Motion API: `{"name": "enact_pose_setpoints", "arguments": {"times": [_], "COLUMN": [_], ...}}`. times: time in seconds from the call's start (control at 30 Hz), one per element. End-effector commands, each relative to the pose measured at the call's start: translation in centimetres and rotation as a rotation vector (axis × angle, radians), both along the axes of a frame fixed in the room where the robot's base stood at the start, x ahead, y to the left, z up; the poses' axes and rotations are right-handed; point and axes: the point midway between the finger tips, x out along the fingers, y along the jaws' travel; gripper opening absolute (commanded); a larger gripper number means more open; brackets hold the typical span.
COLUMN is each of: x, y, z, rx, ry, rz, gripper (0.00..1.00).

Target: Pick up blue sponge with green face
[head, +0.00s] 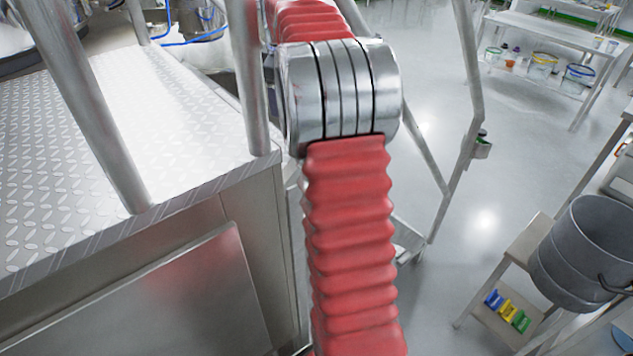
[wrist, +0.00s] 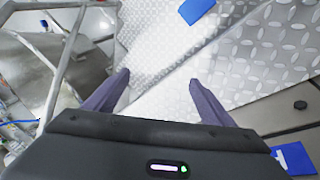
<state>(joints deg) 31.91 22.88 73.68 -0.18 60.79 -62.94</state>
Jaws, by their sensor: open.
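My gripper (wrist: 159,81) shows in the wrist view with its two dark purple fingers wide apart and nothing between them. A plain blue piece (wrist: 197,11) lies on the diamond-patterned metal plate at the top edge of the wrist view, ahead of and a little right of the fingers, apart from them. It is partly cut off by the frame. No green face shows on it, so I cannot tell if it is the sponge. In the head view my gripper is out of sight, and no sponge with a green face can be made out.
The raised metal platform (head: 95,150) has posts along it. A blue piece with a white mark (wrist: 292,158) is at the wrist view's lower right. Blue, yellow and green items (head: 508,310) sit on a low shelf beside a grey drum (head: 575,262). The floor (head: 505,175) right of centre is clear.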

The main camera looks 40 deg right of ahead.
Motion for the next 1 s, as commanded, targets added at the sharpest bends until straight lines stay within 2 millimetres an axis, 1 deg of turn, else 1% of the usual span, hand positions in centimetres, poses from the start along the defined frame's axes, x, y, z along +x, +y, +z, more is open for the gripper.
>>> {"name": "enact_pose_setpoints", "arguments": {"times": [0.3,0.57,0.67,0.77,0.9,1.0], "x": [1.9,-0.5,-1.6,-3.1,-5.5,-6.9], "y": [-1.9,-3.7,-4.5,-5.4,-6.5,-7.1], "z": [-0.9,-5.0,-6.8,-9.1,-12.5,-14.3], "rx": [-0.025,0.079,0.125,0.176,0.252,0.291], "ry": [0.028,0.084,0.109,0.143,0.200,0.233], "rz": [0.077,-0.107,-0.195,-0.303,-0.482,-0.586], "gripper": [0.77,0.77,0.77,0.77,0.77,0.77]}}
